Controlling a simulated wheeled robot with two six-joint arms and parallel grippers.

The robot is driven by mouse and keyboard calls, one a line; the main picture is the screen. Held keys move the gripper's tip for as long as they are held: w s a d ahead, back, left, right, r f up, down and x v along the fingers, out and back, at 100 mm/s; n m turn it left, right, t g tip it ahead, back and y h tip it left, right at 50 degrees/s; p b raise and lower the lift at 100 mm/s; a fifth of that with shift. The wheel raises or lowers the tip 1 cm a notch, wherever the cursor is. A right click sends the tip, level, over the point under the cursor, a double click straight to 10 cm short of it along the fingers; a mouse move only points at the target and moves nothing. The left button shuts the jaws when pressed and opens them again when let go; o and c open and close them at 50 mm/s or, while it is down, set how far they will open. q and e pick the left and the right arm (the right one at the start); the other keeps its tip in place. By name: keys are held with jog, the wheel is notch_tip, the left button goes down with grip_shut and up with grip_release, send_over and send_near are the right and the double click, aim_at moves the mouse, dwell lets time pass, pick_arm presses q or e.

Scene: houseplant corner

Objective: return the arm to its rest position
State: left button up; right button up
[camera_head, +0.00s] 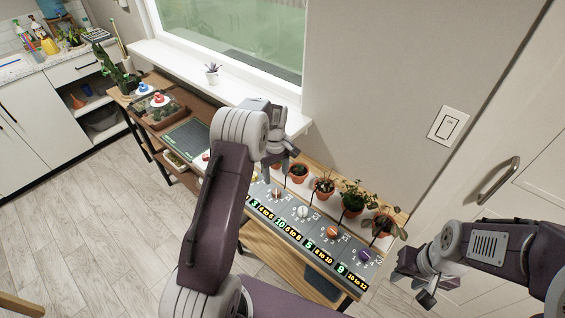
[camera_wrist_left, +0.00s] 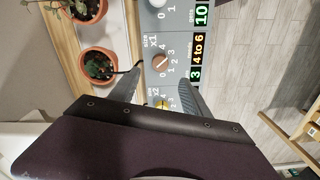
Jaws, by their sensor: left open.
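My left arm reaches over the long plant bench from the lower left. Its gripper (camera_head: 278,163) is above the grey control panel (camera_head: 318,237), near the potted plants. In the left wrist view, the two fingers (camera_wrist_left: 160,97) stand apart with nothing held between them. Panel dials show beyond them, including an orange-brown dial (camera_wrist_left: 160,61) and a yellow one partly hidden between the fingers. My right gripper (camera_head: 413,286) hangs at the lower right, clear of the bench. I cannot tell how far its fingers are apart.
Small potted plants stand behind the panel, among them a leafy one (camera_head: 353,198). The window sill (camera_head: 188,76) lies behind the bench and holds a small pot (camera_head: 212,76). A wooden tray (camera_head: 160,112) is at the bench's far left.

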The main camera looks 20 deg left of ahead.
pick_arm(q)
notch_tip(320, 180, up, 8)
jog(key=d+t, duration=0.1)
jog(key=d, duration=0.2)
jog(key=s+d+r+m, duration=0.3)
jog(key=s, duration=0.5)
jog(key=s+f+m, duration=0.2)
jog(key=s+m, duration=0.2)
jog(key=s, duration=0.3)
jog(key=s+d+f+m, duration=0.1)
jog(key=s+f+m, duration=0.2)
jog(key=s, duration=0.5)
jog(key=shift+s+d+m, duration=0.2)
jog(key=shift+s+m, duration=0.1)
jog(key=shift+m, duration=0.2)
jog(key=shift+s, duration=0.1)
